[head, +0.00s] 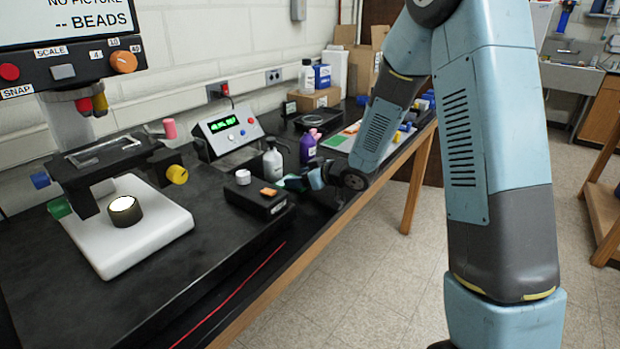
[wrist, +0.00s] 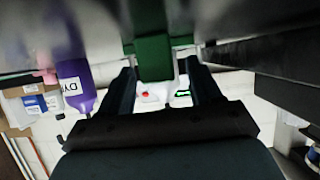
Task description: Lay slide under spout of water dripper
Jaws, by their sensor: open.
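My gripper (wrist: 160,65) is open, with one dark finger on each side of a green block (wrist: 153,55) in the wrist view. I cannot tell whether the fingers touch it. In the head view, my gripper is low beside a black box (head: 258,204), partly hidden by my arm, with a green piece (head: 292,183) at its tip. The black box carries a white round cap (head: 243,177) and an orange piece (head: 269,192). A grey bottle (head: 273,163) stands behind it. I cannot clearly make out the slide or the dripper's spout.
A microscope with a white base (head: 155,232) stands at the left. A control box (head: 230,131) with a green display is behind. A purple bottle (head: 308,149), also in the wrist view (wrist: 75,85), stands close to my gripper. The bench front is mostly clear.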

